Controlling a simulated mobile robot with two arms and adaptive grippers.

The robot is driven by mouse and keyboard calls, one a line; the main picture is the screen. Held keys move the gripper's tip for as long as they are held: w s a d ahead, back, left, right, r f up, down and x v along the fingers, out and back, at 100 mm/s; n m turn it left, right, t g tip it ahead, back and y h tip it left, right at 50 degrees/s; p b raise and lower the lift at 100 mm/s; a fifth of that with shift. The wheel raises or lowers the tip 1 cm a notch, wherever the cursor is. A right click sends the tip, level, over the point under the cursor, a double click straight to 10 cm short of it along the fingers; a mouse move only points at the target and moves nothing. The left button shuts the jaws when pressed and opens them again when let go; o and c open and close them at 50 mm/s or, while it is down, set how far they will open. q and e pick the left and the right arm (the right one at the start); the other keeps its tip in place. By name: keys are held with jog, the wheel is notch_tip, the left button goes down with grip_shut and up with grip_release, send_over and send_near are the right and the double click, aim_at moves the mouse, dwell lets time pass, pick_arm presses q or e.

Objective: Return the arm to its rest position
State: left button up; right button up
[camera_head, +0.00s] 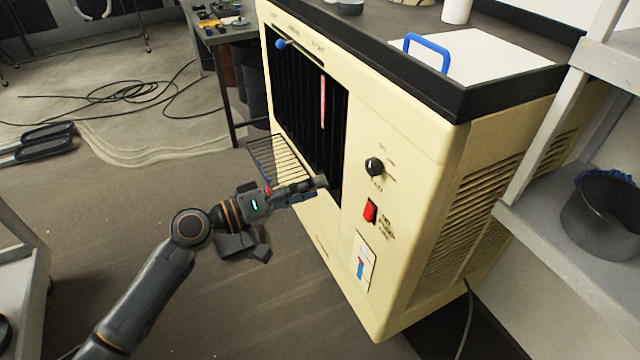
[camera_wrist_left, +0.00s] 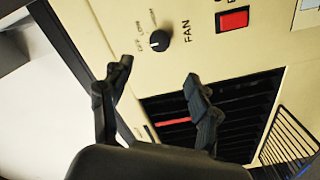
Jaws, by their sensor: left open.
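My left arm reaches in from the lower left of the head view. Its gripper (camera_head: 314,187) is beside the lower part of the dark slatted opening of a cream machine (camera_head: 420,150). In the left wrist view the two fingers of the gripper (camera_wrist_left: 156,72) stand apart with nothing between them. The machine's black knob (camera_head: 374,167) and red switch (camera_head: 370,210) are to the right of the gripper in the head view. The wrist view also shows the knob (camera_wrist_left: 160,40) and the red switch (camera_wrist_left: 232,19). My right gripper is not in view.
A wire rack (camera_head: 278,158) juts from the machine's front, close to my left gripper. A grey shelf (camera_head: 540,215) with a dark bucket (camera_head: 603,213) stands at the right. A workbench (camera_head: 215,35) is behind. Cables (camera_head: 135,92) lie on the floor; the floor left of the machine is mostly open.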

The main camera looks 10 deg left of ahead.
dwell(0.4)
